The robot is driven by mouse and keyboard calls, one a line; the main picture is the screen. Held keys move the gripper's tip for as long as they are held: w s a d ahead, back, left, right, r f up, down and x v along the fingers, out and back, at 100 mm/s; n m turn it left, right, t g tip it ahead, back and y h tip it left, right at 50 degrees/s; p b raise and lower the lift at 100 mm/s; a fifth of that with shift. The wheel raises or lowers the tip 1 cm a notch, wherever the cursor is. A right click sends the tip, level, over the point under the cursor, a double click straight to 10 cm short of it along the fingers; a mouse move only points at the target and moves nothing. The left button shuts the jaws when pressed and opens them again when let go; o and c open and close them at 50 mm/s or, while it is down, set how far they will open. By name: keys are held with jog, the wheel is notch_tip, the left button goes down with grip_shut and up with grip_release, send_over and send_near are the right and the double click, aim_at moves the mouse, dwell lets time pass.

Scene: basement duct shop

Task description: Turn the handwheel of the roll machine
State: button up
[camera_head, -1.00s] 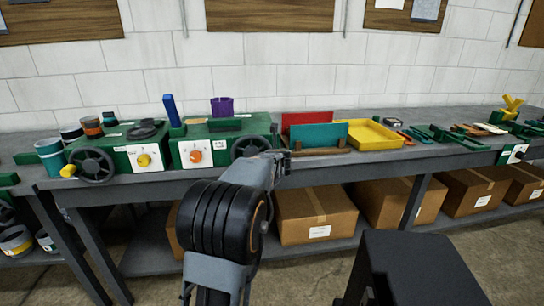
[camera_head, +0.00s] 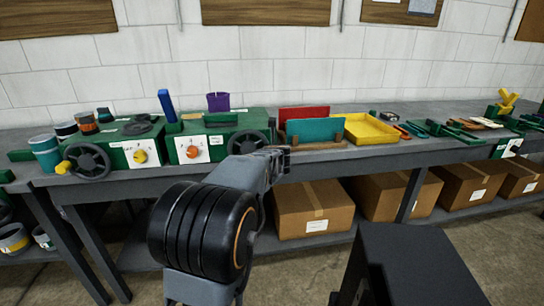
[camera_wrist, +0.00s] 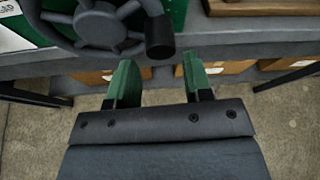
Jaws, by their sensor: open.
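Two green machines stand side by side on the bench. The right one (camera_head: 222,125) has an orange dial and a dark handwheel (camera_head: 246,141) on its front, partly covered by my arm. That handwheel also shows at the upper left of the wrist view (camera_wrist: 98,24), with a black handle (camera_wrist: 160,38) at its right rim. The left machine (camera_head: 118,133) has a yellow dial and a dark handwheel (camera_head: 87,161) with a yellow handle. I cannot read which is the roll machine. My gripper (camera_wrist: 159,75) is open and empty, its green fingers just below the black handle, apart from it.
Right of the machines are a teal panel (camera_head: 315,130), a red panel (camera_head: 303,112), a wooden piece (camera_head: 318,146) and a yellow tray (camera_head: 370,129). Cans (camera_head: 45,150) stand at the left. Cardboard boxes (camera_head: 313,209) fill the lower shelf below the bench edge.

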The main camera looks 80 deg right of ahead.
jog(key=p+v, duration=0.1)
jog(key=v, duration=0.8)
dwell(0.4)
